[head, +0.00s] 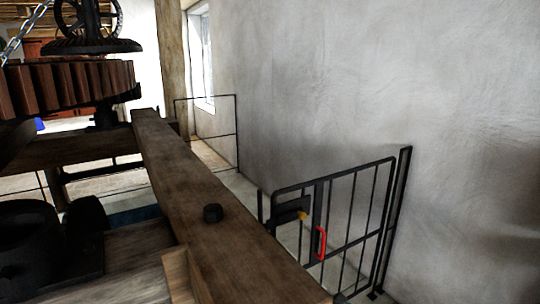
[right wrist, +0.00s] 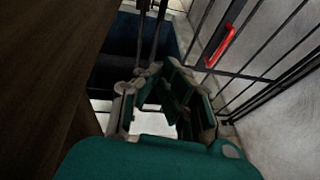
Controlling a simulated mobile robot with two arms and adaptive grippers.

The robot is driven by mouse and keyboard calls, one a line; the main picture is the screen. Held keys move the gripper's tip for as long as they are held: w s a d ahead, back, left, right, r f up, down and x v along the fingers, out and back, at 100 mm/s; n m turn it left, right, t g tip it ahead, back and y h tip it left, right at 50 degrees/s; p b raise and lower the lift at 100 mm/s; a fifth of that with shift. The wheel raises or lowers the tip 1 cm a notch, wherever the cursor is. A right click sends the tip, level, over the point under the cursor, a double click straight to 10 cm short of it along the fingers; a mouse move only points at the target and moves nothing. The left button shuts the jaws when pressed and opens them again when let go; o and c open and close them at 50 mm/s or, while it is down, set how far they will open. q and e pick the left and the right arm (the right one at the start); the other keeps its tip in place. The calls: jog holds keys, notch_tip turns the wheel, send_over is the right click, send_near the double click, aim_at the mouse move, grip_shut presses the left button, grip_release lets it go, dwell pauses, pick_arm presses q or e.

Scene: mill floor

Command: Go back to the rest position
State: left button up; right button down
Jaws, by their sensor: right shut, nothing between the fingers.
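My right gripper (right wrist: 160,72) shows in the right wrist view, with green and pale finger links. It is shut and empty. It hangs beside a dark wooden surface (right wrist: 45,70) on the left, with barred metal on the right. A red handle (right wrist: 220,47) on the bars is apart from the fingers, up and to the right. In the head view neither gripper shows. The left gripper is in no view.
A black barred gate (head: 345,215) with a red handle (head: 321,243) stands by the white wall (head: 370,80). A long wooden beam (head: 190,185) crosses the middle. A wooden gear wheel (head: 70,85) is at upper left. A thin railing (head: 236,135) stands farther back.

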jog(key=s+d+f+m+g+h, duration=0.2)
jog(key=s+f+m, duration=0.45)
jog(key=f, duration=0.35)
jog(key=s+d+f+m+g+h, duration=0.1)
jog(key=s+d+f+m, duration=0.2)
jog(key=s+f+m, duration=0.45)
jog(key=s+d+f+m+g+h, duration=0.2)
jog(key=s+f+m, duration=0.3)
jog(key=f+m, duration=0.5)
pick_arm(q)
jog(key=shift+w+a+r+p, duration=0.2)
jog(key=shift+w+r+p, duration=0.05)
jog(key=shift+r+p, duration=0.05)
pick_arm(e)
jog(key=s+f+m+g, duration=0.2)
jog(key=s+f+m, duration=0.2)
jog(key=s, duration=0.9)
jog(key=s+d+f+m+g, duration=0.1)
jog(key=s+f+m, duration=0.4)
jog(key=s, duration=0.8)
jog(key=s+f+m+g, duration=0.4)
jog(key=s+f, duration=0.3)
jog(key=s, duration=0.7)
jog(key=shift+d+f+m+h, duration=0.3)
jog(key=shift+m+h, duration=0.1)
